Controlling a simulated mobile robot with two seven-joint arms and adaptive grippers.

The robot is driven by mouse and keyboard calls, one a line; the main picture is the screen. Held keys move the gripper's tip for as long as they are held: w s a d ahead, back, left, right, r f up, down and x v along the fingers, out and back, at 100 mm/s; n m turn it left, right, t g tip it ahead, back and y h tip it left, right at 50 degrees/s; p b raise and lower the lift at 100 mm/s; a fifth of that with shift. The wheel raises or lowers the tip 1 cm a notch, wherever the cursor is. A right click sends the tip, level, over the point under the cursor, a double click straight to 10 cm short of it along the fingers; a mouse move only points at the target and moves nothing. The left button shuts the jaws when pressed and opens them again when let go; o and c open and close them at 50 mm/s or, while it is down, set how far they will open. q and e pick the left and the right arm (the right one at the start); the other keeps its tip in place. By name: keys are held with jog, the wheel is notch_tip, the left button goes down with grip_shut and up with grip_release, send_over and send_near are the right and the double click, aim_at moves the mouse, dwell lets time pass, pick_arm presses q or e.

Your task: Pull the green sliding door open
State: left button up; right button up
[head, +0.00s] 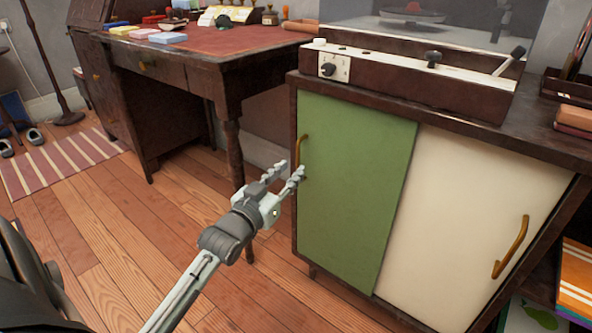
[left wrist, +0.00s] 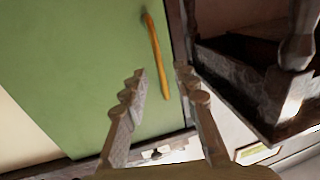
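The green sliding door (head: 352,185) is the left door of a dark wood cabinet and covers its left half. It also fills much of the left wrist view (left wrist: 75,60). Its curved brass handle (head: 302,157) sits near the door's left edge; in the left wrist view the handle (left wrist: 157,55) lies ahead of and between the fingers. My left gripper (head: 284,171) is open, with its fingertips close to the handle. Whether they touch it I cannot tell. Nothing is held. My right gripper is not in view.
A cream door (head: 455,215) with a brass handle (head: 511,247) fills the cabinet's right half. A record player (head: 415,75) stands on top. A dark desk (head: 200,65) stands to the left. The wood floor (head: 130,240) in front is open.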

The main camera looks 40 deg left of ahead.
aim_at(297, 164)
pick_arm(q)
jog(key=shift+w+a, duration=0.2)
jog(key=shift+w, duration=1.4)
jog(key=shift+c, duration=0.5)
grip_shut()
